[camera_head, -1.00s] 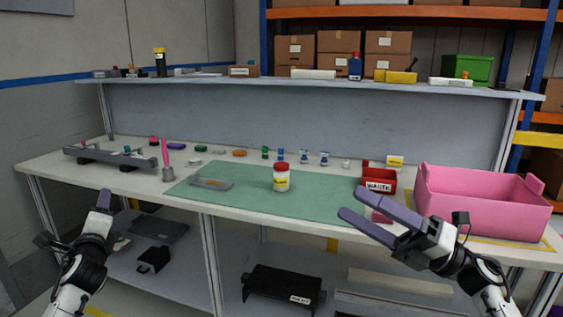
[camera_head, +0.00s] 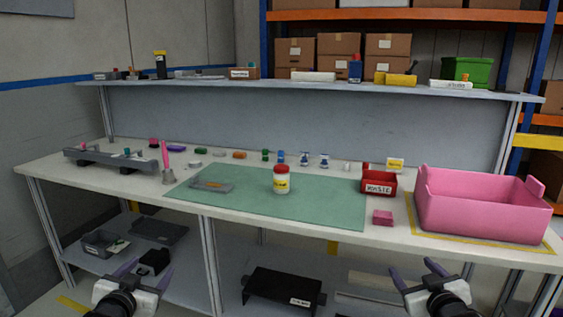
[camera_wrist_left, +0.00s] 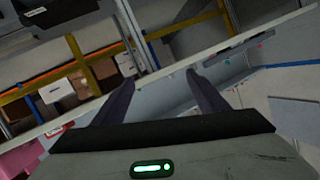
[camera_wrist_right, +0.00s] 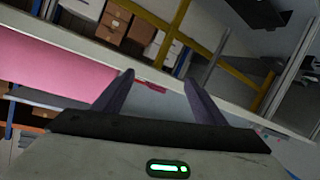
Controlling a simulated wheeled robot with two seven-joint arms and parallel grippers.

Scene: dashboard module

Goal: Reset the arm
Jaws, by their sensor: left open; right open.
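My left gripper (camera_head: 146,270) is low at the front left in the head view, below the tabletop edge. Its fingers are spread and empty, and they also show apart in the left wrist view (camera_wrist_left: 160,90). My right gripper (camera_head: 418,275) is low at the front right, below the table edge. Its fingers are apart and empty, also in the right wrist view (camera_wrist_right: 160,88). Both grippers touch nothing that I can see.
The table (camera_head: 110,185) bears a green mat (camera_head: 240,200), a white bottle with red cap (camera_head: 281,181), a small tray (camera_head: 212,186), a red waste bin (camera_head: 379,188), a pink block (camera_head: 382,217) and a large pink crate (camera_head: 480,213). A lower shelf (camera_head: 190,270) holds black parts.

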